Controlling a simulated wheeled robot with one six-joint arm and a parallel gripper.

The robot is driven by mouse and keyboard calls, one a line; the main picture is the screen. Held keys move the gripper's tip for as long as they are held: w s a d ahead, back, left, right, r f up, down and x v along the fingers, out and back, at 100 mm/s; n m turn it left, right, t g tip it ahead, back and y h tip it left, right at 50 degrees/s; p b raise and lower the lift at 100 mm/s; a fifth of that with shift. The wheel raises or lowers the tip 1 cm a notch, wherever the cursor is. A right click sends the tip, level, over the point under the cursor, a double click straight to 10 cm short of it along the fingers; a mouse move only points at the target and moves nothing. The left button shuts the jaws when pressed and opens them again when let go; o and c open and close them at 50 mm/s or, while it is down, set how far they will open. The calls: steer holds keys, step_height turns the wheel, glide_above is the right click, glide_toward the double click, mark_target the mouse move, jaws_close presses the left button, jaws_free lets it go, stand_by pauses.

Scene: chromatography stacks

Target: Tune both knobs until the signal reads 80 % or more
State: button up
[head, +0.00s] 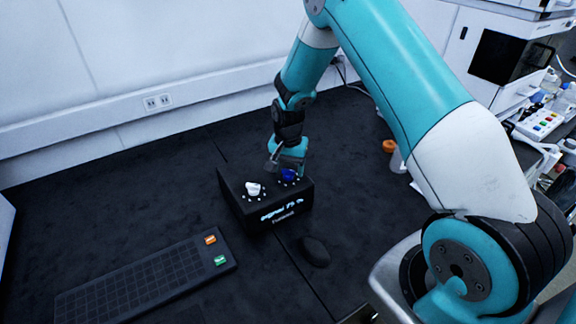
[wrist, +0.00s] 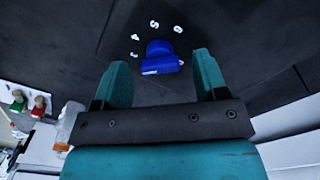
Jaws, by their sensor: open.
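A black box (head: 262,213) stands on the dark bench with a white knob (head: 253,188) on its left and a blue knob (head: 289,175) on its right. The lit front reads "signal" with a percentage too blurred to read surely. My gripper (head: 287,167) is over the blue knob. In the wrist view its teal fingers are open, one on each side of the blue knob (wrist: 162,58), with gaps showing. A white mark shows on the knob's edge, and white digits lie around it. The white knob is not in the wrist view.
A black keyboard (head: 140,278) with an orange and a green key lies at front left. A dark mouse (head: 314,251) lies in front of the box. An orange-capped bottle (head: 390,147) and lab equipment stand at right. The bench left of the box is clear.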

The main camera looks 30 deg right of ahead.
steer(key=c, duration=0.9)
steer(key=shift+f+n, duration=0.1)
steer(key=shift+n, duration=0.3)
steer(key=n+b, duration=0.1)
steer(key=n, duration=0.2)
steer(key=shift+n, duration=0.3)
steer(key=shift+n+b, duration=0.35)
steer(key=shift+n, duration=1.75)
steer(key=o, duration=0.9)
